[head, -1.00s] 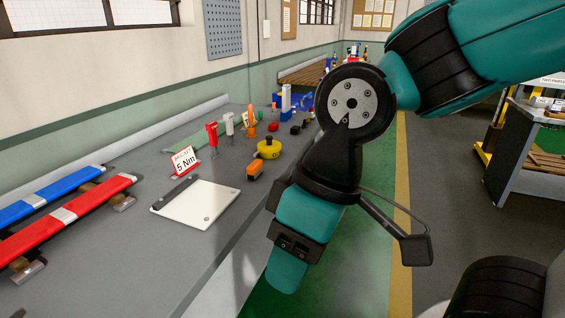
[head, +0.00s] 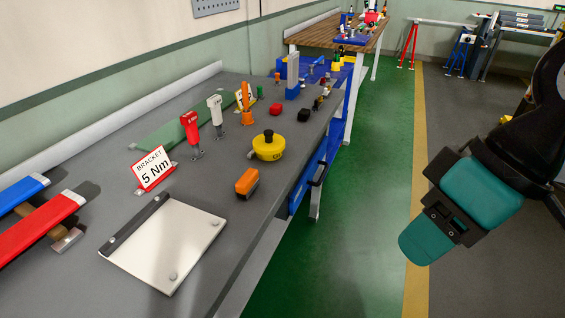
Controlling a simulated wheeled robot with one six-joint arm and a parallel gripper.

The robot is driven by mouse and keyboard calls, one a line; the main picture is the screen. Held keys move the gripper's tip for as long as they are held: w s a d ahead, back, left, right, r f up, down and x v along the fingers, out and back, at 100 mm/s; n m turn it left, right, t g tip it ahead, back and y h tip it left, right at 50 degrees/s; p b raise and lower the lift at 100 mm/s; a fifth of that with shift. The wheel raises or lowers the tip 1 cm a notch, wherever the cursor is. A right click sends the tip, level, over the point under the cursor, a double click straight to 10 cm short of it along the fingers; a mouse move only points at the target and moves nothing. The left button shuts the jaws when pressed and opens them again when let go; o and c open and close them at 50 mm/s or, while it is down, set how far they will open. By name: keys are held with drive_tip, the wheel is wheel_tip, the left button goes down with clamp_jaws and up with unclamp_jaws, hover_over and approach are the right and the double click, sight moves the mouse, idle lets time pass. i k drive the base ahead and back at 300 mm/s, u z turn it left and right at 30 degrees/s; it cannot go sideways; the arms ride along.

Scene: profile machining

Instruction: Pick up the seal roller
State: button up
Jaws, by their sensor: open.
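I cannot pick out the seal roller for certain among the small parts on the grey bench (head: 225,245). An orange block with a dark base (head: 247,183) lies near the bench's front edge, behind the white board. A yellow round piece with a black knob (head: 268,147) stands just behind it. My gripper (head: 478,196) is at the right, over the floor and clear of the bench.
A white board (head: 165,243) lies at the near bench. A sign reading "BRACKET 5 Nm" (head: 153,170), red (head: 191,128) and white (head: 216,108) upright tools, and red (head: 275,109) and black (head: 304,115) small pieces stand around. The green floor aisle (head: 375,160) is free.

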sight(249, 181)
drive_tip(key=u, duration=0.15)
drive_tip(key=i, duration=0.9)
drive_tip(key=u, duration=0.4)
